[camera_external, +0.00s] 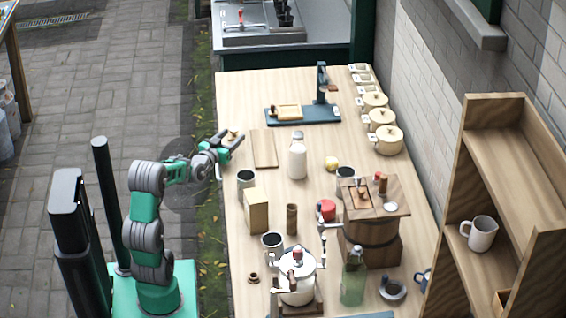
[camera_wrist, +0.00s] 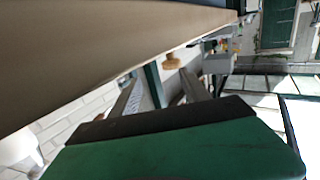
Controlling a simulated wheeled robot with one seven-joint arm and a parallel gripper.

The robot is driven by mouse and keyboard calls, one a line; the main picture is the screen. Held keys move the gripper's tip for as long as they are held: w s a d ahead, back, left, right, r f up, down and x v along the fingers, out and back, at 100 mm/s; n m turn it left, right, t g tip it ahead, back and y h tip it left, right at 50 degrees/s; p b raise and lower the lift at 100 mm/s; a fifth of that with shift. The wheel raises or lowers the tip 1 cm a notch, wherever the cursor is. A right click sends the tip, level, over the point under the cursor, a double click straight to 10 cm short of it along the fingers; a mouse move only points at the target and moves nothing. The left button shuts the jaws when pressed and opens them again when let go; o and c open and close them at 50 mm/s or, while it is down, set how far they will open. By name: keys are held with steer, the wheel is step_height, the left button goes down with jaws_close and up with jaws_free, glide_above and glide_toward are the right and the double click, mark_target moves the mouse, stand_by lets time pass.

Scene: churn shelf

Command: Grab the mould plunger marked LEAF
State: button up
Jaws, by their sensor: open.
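A small light wooden knobbed piece (camera_external: 232,132), possibly the mould plunger, is at the left edge of the table by my fingertips. No LEAF mark can be read on it. A wooden knob (camera_wrist: 172,62) shows in the wrist view just beyond and between the fingers, seemingly the same piece. My gripper (camera_external: 230,143) is open and empty at the table's left edge. In the wrist view my gripper (camera_wrist: 160,78) has its two fingers apart. A darker brown knobbed piece (camera_external: 254,278) stands at the table's front left; its marking is not readable.
A flat wooden board (camera_external: 264,148) lies right of my gripper. A dark cup (camera_external: 246,180), a white bottle (camera_external: 298,160) and an upright wooden block (camera_external: 256,212) stand nearby. A wooden churn (camera_external: 372,238) and a glass bottle (camera_external: 353,278) crowd the front.

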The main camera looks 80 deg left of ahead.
steer(key=shift+s+a+f, duration=0.5)
steer(key=shift+s+a, duration=0.05)
steer(key=shift+s, duration=0.05)
steer(key=x, duration=0.7)
steer(key=shift+w+a+r, duration=0.1)
steer(key=shift+a+r, duration=0.1)
steer(key=shift+a, duration=0.1)
steer(key=shift+c, duration=0.3)
jaws_close()
